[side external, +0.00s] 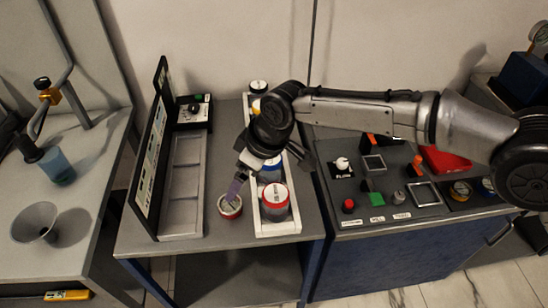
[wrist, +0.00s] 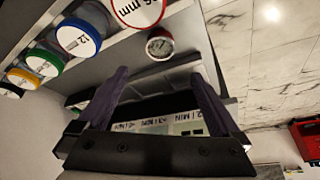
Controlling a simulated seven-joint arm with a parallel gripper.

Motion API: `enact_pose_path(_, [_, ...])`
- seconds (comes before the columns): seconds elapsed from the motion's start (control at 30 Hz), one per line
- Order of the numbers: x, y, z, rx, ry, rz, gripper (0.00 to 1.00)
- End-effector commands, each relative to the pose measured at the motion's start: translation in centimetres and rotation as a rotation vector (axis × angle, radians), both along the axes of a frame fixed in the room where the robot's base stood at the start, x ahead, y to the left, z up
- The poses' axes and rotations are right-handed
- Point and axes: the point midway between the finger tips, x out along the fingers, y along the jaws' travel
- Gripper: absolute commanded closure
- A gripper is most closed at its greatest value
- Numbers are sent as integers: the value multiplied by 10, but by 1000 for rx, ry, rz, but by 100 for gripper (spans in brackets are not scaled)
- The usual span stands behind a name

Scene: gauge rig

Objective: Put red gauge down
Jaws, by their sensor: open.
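The red gauge (side external: 230,207) is a small round dial with a red rim and pale face. It rests on the grey table top between the grey sectioned tray and the white jar rack. It also shows in the wrist view (wrist: 160,46), face visible, just beyond the fingertips. Whether a finger touches the gauge, I cannot tell.
A white rack (side external: 280,228) holds several jars, with a red-lidded jar (side external: 275,201) close right of the gauge. The grey sectioned tray (side external: 183,180) and an upright label panel (side external: 151,150) stand left. A control panel (side external: 400,207) is farther right. Bare table lies in front.

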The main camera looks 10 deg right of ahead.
Motion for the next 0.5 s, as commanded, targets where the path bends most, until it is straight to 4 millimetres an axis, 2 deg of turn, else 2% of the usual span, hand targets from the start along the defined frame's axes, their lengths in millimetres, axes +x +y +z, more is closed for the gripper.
enact_pose_path(0.27, [2, -6, 6, 1, -2, -9, 0])
enact_pose_path(0.37, [9, -27, 27, 6, -6, -44, 0])
enact_pose_path(0.47, [17, -69, 61, 11, -12, -110, 0])
enact_pose_path(0.5, [18, -91, 76, 13, -13, -141, 0])
